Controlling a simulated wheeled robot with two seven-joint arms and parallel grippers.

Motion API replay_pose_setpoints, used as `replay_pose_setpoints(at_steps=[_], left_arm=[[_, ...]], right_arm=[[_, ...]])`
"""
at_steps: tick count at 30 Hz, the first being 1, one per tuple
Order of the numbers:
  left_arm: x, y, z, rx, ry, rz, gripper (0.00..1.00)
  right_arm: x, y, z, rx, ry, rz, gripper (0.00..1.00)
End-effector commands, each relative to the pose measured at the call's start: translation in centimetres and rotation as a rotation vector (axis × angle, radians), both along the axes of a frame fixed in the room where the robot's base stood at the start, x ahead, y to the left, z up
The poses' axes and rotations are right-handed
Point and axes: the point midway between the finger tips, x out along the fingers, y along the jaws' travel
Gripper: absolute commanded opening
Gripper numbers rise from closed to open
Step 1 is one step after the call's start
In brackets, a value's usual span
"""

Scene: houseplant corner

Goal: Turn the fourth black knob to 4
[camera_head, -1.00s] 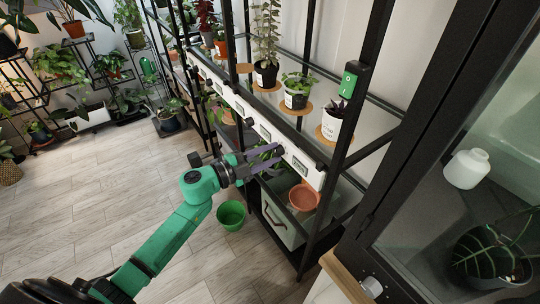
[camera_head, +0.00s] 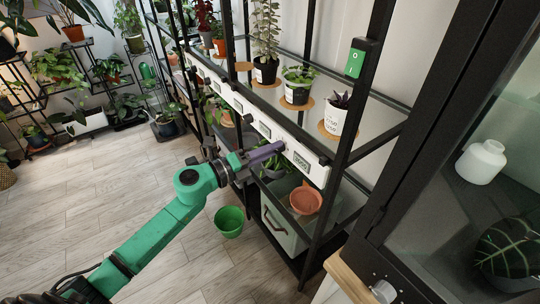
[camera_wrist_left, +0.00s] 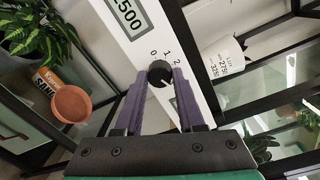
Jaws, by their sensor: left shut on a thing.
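A white panel strip (camera_head: 309,169) runs along the rack's shelf edge, with dark knobs and small displays on it. In the left wrist view a black round knob (camera_wrist_left: 160,73) sits on the white panel (camera_wrist_left: 187,52), with the figures 0, 1 and 2 printed around it and a display reading "500" (camera_wrist_left: 128,18) beside it. A pale mark shows low on the knob's face. My left gripper (camera_head: 281,146) has its purple fingers (camera_wrist_left: 161,79) on either side of this knob and is shut on it. The fingers hide part of the printed scale. My right gripper is not in view.
A white pot with a plant (camera_head: 335,118) stands on the glass shelf above the panel. A terracotta bowl (camera_head: 306,200) sits below it, and a green pot (camera_head: 229,221) is below my arm. A black rack post (camera_head: 352,130) stands right of the gripper. Open wooden floor (camera_head: 90,190) lies to the left.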

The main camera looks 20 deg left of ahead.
Motion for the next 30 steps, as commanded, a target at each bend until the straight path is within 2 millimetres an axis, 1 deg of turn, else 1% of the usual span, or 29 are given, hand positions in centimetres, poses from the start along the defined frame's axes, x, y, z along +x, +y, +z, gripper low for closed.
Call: replay_pose_setpoints(at_steps=[1, 9, 17, 28, 29, 30], left_arm=[[-0.1, 0.0, -0.5, 0.028, -0.017, -0.002, 0.00], [-0.1, -0.1, -0.4, 0.137, -0.108, -0.002, 0.00], [-0.1, -0.1, -0.3, 0.177, -0.140, -0.002, 0.00], [-0.1, -0.1, -0.3, 0.180, -0.142, -0.002, 0.00], [-0.1, -0.1, -0.3, 0.180, -0.142, -0.002, 0.42], [-0.1, -0.1, -0.3, 0.180, -0.142, -0.002, 0.57]], right_arm=[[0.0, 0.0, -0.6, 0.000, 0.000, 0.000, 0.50], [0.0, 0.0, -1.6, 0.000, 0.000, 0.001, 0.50], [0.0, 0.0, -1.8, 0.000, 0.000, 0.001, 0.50], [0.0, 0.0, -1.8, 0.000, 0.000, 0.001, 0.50], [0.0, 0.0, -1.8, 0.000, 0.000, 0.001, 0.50], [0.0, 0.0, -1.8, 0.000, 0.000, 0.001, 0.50]])
